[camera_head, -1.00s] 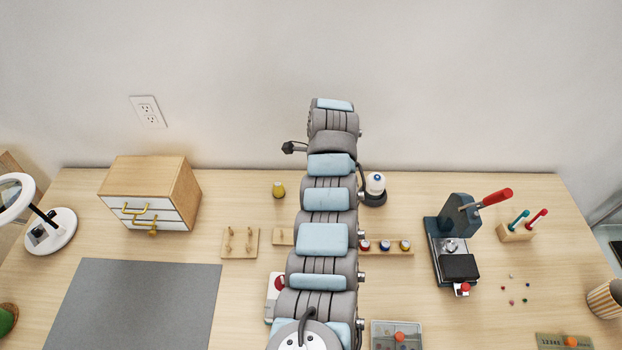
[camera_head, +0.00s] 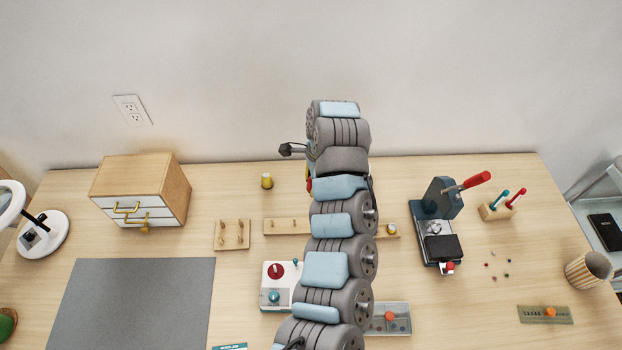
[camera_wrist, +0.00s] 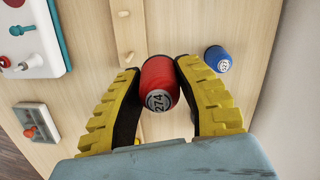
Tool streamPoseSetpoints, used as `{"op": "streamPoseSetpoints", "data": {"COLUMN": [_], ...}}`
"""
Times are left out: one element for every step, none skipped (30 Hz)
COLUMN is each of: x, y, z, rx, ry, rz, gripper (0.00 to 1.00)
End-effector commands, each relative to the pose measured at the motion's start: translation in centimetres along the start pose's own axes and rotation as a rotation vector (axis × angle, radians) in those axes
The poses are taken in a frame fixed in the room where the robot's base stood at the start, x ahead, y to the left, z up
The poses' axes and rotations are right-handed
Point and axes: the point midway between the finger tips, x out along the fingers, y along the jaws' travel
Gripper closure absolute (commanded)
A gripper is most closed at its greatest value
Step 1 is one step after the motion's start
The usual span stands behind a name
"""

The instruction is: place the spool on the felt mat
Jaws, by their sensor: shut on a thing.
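A red spool (camera_wrist: 160,88) with a white end marked 274 sits between the yellow fingers of my gripper (camera_wrist: 160,66) in the wrist view. The gripper is shut on it. In the head view my arm hides most of the gripper, and only a small red and yellow bit shows beside the arm. The grey felt mat (camera_head: 140,300) lies flat at the front left in the head view, with nothing on its visible part. A blue spool (camera_wrist: 217,60) stands to the right of my gripper in the wrist view.
A wooden peg rail (camera_head: 287,227) runs behind my arm, with a gold spool (camera_head: 391,230) at its right. A pegged block (camera_head: 232,236) and a drawer cabinet (camera_head: 140,190) stand behind the mat. A white device (camera_head: 278,285) with knobs lies between mat and arm. A press (camera_head: 437,235) stands right.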

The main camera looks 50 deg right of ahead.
Motion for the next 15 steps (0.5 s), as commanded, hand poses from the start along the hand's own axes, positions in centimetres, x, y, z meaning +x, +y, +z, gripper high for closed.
{"op": "streamPoseSetpoints", "data": {"x": [-0.4,-0.5,-0.6,-0.6,-0.7,-0.8,-0.9,-0.9,-1.0,-1.0,-1.0,-1.0,-1.0,-1.0,-1.0], "y": [0.2,0.3,0.4,0.6,0.7,0.8,0.9,1.0,1.2,1.3,1.4,1.6,1.7,1.8,1.9], "z": [-0.3,-0.3,-0.3,-0.4,-0.5,-0.5,-0.5,-0.5,-0.5,-0.5,-0.5,-0.6,-0.6,-0.6,-0.6], "rx": [0.002,0.001,0.000,0.001,0.002,0.002,0.002,0.002,0.003,0.003,0.002,0.002,0.002,0.001,0.001], "ry": [0.004,0.005,0.005,0.006,0.006,0.005,0.005,0.004,0.004,0.003,0.003,0.004,0.003,0.003,0.003], "rz": [0.000,0.000,-0.001,-0.001,-0.002,-0.002,-0.002,-0.002,-0.001,-0.001,0.000,0.001,0.002,0.002,0.003], "gripper": [0.85,0.85,0.85,0.85,0.85,0.85,0.85,0.85,0.85,0.85,0.85,0.85,0.85,0.85,0.85]}}
